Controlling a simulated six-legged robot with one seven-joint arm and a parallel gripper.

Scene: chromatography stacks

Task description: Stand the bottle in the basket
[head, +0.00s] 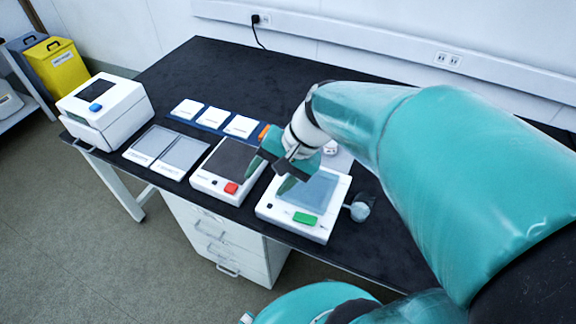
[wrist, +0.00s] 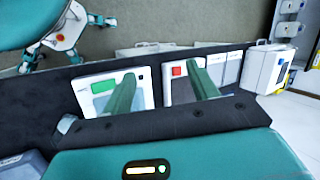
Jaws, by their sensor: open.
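I cannot make out a bottle or a basket for certain in either view. My gripper (head: 271,174) is open, with its two teal fingers spread above the gap between two white devices, and nothing shows between them. In the wrist view the fingers of my gripper (wrist: 160,78) reach over the same devices. A small clear cup-like container (head: 361,208) stands at the right of the device with the green button (head: 304,218). Part of the table behind my gripper and arm is hidden.
The black table (head: 185,62) also bears a device with a red button (head: 228,166), flat grey plates (head: 168,150), white squares on a blue strip (head: 214,117) and a white box with a blue knob (head: 106,110). A yellow bin (head: 57,66) stands left. The table's back left is clear.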

